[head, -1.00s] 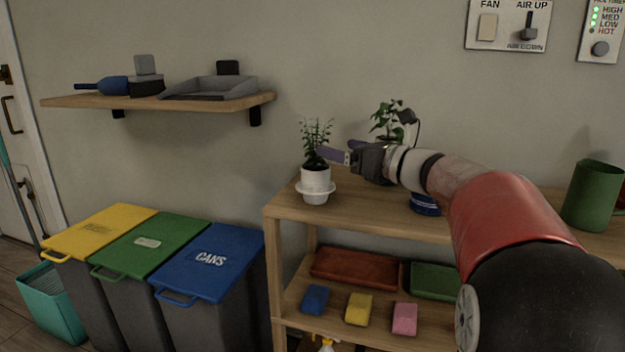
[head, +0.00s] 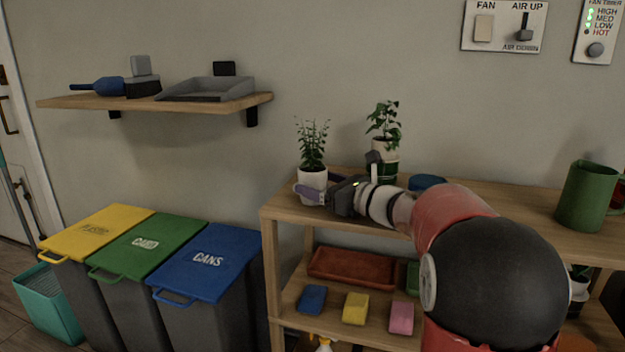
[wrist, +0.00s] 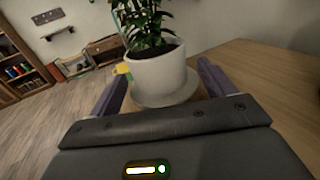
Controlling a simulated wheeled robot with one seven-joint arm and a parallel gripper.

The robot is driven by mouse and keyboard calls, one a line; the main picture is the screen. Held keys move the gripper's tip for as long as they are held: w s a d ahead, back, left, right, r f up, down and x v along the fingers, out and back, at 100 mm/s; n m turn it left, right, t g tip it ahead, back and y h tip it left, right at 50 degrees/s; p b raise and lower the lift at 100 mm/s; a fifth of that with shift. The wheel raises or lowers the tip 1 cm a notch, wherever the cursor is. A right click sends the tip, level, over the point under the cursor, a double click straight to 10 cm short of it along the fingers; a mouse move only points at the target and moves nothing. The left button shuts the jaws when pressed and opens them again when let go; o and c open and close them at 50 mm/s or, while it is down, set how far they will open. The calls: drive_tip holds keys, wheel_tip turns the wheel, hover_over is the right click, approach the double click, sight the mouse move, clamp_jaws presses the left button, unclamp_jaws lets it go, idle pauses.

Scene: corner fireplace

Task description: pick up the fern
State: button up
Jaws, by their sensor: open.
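A plant with small narrow leaves, which looks like the fern (head: 312,149), stands upright in a white pot (head: 315,179) at the left end of the wooden shelf unit's top. In the wrist view the pot (wrist: 157,72) stands on a white saucer (wrist: 165,93) between the two purple fingers. My gripper (wrist: 162,80) is open, with one finger on each side of the pot and gaps showing.
Another leafy plant (head: 384,120) stands close behind my gripper, to the right. A green mug (head: 584,195) is at the right on the shelf unit (head: 520,205). Lidded bins (head: 208,262) stand at left, below a wall shelf (head: 75,102).

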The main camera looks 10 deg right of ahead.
drive_tip(key=shift+x, duration=1.3)
drive_tip(key=c, duration=0.8)
drive_tip(key=shift+c, duration=0.2)
drive_tip(key=shift+r, duration=0.2)
